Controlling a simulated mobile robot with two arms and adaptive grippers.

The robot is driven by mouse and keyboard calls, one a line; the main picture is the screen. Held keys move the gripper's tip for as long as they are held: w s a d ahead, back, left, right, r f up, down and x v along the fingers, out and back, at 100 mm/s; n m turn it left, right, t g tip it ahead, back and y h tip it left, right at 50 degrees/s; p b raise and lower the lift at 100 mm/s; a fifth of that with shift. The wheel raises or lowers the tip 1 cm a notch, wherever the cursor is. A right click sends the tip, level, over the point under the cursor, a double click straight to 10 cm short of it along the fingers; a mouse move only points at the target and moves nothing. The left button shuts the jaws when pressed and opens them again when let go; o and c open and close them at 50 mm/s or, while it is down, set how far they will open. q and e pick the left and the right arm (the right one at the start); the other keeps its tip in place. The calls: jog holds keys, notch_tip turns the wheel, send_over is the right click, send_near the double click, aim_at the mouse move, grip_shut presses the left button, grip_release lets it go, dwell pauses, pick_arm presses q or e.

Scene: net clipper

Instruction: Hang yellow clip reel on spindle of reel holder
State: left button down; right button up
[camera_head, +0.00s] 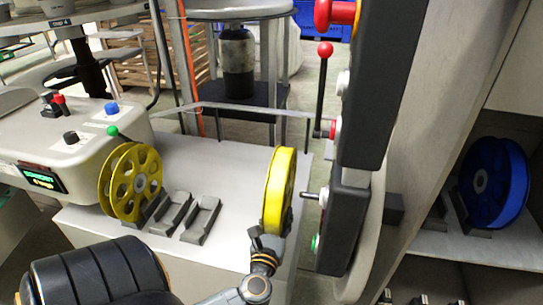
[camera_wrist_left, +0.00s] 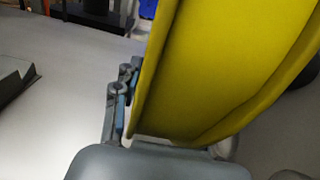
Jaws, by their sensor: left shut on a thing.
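The yellow clip reel (camera_head: 279,190) stands upright, seen nearly edge-on, in the middle of the head view. My left gripper (camera_head: 268,238) is shut on its lower rim and holds it above the grey table. In the left wrist view the reel (camera_wrist_left: 225,70) fills the right side, with the gripper's finger (camera_wrist_left: 122,100) against its edge. A short metal spindle (camera_head: 313,196) juts left from the black machine panel (camera_head: 343,215), a little right of the reel and apart from it. The reel's far face is hidden. My right gripper is not in view.
A second yellow reel (camera_head: 130,183) stands on the table (camera_head: 225,165) at left, beside empty black cradles (camera_head: 186,217). A red-knobbed lever (camera_head: 324,80) rises above the spindle. A blue reel (camera_head: 496,184) stands on the right shelf. A control box (camera_head: 60,140) occupies the left.

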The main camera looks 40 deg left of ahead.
pick_arm(q)
jog(key=shift+w+d, duration=0.35)
jog(key=shift+d, duration=0.1)
jog(key=shift+w+d, duration=0.25)
jog(key=shift+d, duration=0.2)
jog(key=w+d+b, duration=0.1)
jog(key=w+d, duration=0.3)
jog(key=d, duration=0.3)
jog(key=shift+w+d+f, duration=0.25)
jog(key=shift+w+d, duration=0.05)
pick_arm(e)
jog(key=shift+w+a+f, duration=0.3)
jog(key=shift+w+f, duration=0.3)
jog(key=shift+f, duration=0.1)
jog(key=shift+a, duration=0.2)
